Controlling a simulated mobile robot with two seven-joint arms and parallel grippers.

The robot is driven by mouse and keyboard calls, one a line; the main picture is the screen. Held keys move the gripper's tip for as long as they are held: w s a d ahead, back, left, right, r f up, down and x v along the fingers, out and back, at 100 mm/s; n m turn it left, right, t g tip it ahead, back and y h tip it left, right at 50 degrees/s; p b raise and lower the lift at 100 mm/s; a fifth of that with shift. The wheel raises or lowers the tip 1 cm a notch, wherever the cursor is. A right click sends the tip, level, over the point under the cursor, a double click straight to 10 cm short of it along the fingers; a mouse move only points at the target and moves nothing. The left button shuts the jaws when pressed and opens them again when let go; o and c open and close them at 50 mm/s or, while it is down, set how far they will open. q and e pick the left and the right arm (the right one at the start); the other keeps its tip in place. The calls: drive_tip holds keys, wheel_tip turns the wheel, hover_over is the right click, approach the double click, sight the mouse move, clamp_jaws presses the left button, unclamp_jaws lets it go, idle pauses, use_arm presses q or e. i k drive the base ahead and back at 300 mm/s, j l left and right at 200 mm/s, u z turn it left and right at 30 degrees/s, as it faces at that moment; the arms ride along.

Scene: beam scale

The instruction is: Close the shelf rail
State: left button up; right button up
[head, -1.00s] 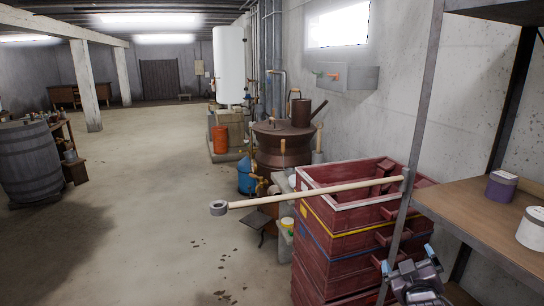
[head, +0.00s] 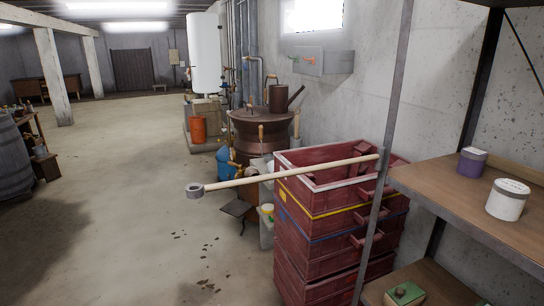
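The shelf rail (head: 290,176) is a pale wooden rod. Its right end is joined to a grey upright post (head: 378,190) of the shelf, and its left end carries a grey ring (head: 194,190). The rail sticks out from the post to the left, away from the shelf opening, and passes in front of the stacked red crates. The wooden shelf board (head: 480,215) holds a purple jar (head: 472,163) and a white jar (head: 507,200). Neither of my grippers shows in the head view now.
Red wooden crates (head: 325,235) stand stacked behind the post. A green box (head: 404,293) sits on a lower shelf. A copper still (head: 262,135) and an orange bucket (head: 197,130) are farther back. The concrete floor at left is mostly clear, with a barrel (head: 12,160) at the edge.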

sight(195, 190)
drive_tip(key=i+j+z, duration=0.1)
drive_tip(key=z, duration=0.9)
drive_tip(key=j+z, duration=0.3)
drive_tip(key=j, duration=0.15)
drive_tip(key=j+z, duration=0.45)
drive_tip(key=j, duration=0.4)
drive_tip(key=k+j+z, duration=0.15)
drive_tip(key=j, duration=0.3)
drive_tip(key=k+j, duration=0.1)
drive_tip(key=j, duration=0.75)
drive_tip(key=j+z, duration=0.3)
drive_tip(key=z, duration=0.15)
